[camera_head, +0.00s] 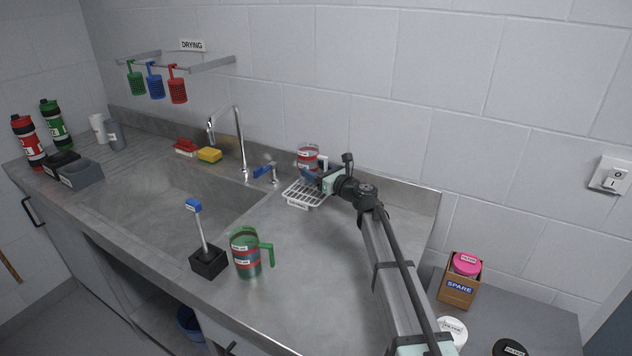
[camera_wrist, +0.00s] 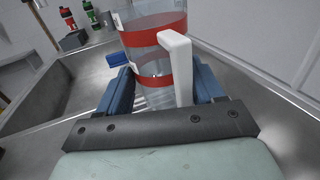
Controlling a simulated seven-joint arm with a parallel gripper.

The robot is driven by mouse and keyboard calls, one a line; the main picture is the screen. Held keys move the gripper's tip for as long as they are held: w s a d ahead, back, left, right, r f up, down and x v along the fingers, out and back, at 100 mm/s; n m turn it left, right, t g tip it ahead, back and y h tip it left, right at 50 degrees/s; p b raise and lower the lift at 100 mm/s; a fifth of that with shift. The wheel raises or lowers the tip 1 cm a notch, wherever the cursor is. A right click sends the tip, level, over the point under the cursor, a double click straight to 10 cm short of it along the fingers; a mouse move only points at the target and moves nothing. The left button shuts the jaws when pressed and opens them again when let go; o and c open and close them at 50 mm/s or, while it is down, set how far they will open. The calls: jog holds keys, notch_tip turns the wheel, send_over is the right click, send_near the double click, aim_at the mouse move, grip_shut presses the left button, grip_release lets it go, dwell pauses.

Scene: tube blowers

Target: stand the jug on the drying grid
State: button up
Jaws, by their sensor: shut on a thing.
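A clear jug with red bands and a white handle (camera_head: 308,153) is in my gripper (camera_head: 316,176), at the back of the white drying grid (camera_head: 303,195). In the wrist view the jug (camera_wrist: 152,40) looks roughly upright between the blue fingers of my gripper (camera_wrist: 155,82), with its handle facing the camera. The jug's base is hidden, so I cannot tell whether it touches the grid. A second jug, with green and red bands and a green handle (camera_head: 246,254), stands on the counter's front part.
A tap (camera_head: 241,145) and a blue-handled valve (camera_head: 265,171) are left of the grid. The sink (camera_head: 165,190) lies further left, with a yellow sponge (camera_head: 209,154) behind it. A brush in a black holder (camera_head: 208,262) stands by the green-handled jug. The wall is close behind the grid.

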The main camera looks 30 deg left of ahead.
jog(key=shift+f, duration=1.85)
jog(key=shift+f, duration=0.15)
jog(key=o, duration=1.3)
jog(key=shift+o, duration=0.2)
jog(key=shift+s+d, duration=0.15)
jog(key=shift+d, duration=0.15)
jog(key=v, duration=1.1)
jog(key=shift+d, duration=0.15)
